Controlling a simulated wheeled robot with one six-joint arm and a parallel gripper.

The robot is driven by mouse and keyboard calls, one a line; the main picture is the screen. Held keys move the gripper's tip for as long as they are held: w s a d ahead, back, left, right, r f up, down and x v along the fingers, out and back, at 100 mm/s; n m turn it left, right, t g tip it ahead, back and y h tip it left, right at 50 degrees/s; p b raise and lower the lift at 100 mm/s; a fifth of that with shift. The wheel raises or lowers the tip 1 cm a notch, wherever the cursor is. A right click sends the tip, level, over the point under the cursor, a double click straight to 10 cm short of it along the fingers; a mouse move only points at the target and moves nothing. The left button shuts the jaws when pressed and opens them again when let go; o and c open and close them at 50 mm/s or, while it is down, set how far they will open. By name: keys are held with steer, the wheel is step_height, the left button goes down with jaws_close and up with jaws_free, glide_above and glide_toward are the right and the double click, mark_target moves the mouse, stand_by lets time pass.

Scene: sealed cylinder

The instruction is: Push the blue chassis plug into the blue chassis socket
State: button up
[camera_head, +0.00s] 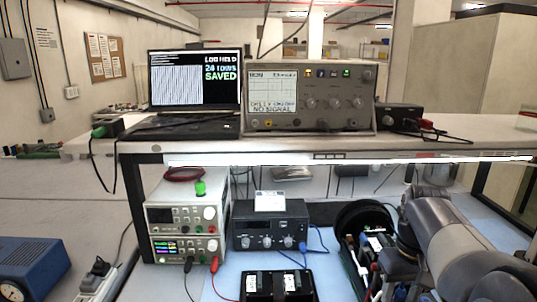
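A blue cable (322,238) loops at the right side of a dark blue-grey instrument (270,240) on the lower shelf. A blue spot (303,246) shows at the instrument's lower right front, where the cable seems to come close. It is too small to tell whether this is the blue chassis plug, its socket, or both joined. My grey arm comes in from the lower right and bends down beside a black bin. My gripper cannot be made out; it lies beyond the lower edge or behind the arm.
Stacked power supplies (185,232) stand left of the instrument, with red and black leads. A black twin-block unit (278,286) lies in front. The black bin (350,262) of tools stands at right. The upper shelf (290,146) carries a laptop (195,82) and an oscilloscope (310,97).

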mark_target(402, 289)
steer(key=shift+c, duration=0.5)
jaws_close()
steer(key=shift+r, duration=0.1)
steer(key=shift+r+p, duration=2.95)
